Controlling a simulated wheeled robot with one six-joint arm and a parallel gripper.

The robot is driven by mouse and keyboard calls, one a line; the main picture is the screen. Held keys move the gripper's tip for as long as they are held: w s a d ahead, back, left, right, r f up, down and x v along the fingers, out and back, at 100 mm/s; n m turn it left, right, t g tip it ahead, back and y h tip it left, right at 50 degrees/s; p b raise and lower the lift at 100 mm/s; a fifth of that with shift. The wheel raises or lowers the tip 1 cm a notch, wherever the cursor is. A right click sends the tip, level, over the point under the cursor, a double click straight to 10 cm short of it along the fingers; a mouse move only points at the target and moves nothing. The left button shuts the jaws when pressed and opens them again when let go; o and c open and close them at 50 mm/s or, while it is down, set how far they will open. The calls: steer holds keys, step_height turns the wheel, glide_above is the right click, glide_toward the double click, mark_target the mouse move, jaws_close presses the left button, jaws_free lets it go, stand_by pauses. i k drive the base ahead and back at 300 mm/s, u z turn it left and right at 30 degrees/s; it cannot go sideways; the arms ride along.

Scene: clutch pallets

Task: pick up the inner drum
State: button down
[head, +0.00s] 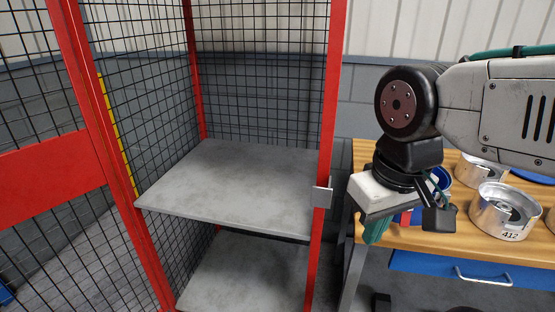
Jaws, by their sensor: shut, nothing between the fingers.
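A silvery metal drum (505,212) marked 412 stands on the wooden workbench (465,240) at the right, open side up with a hub inside. A second metal drum (481,171) stands behind it, partly covered by my arm. I cannot tell for sure which of them is the inner drum. My gripper (376,232) hangs at the bench's left front edge, to the left of the marked drum and apart from it. It points down, shut and empty. Its fingers are only partly visible.
A blue round part (440,178) is partly hidden behind my gripper. More parts are cut off at the right edge. A red-framed mesh cage with bare grey shelves (235,185) stands at the left, its red post (327,150) close to my gripper. A blue drawer (470,272) is below the benchtop.

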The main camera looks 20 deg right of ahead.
mark_target(503, 212)
steer(key=z, duration=1)
steer(key=k, duration=0.6)
steer(key=i, duration=0.75)
steer(key=z, duration=1.05)
steer(key=i, duration=0.25)
steer(key=z, duration=0.2)
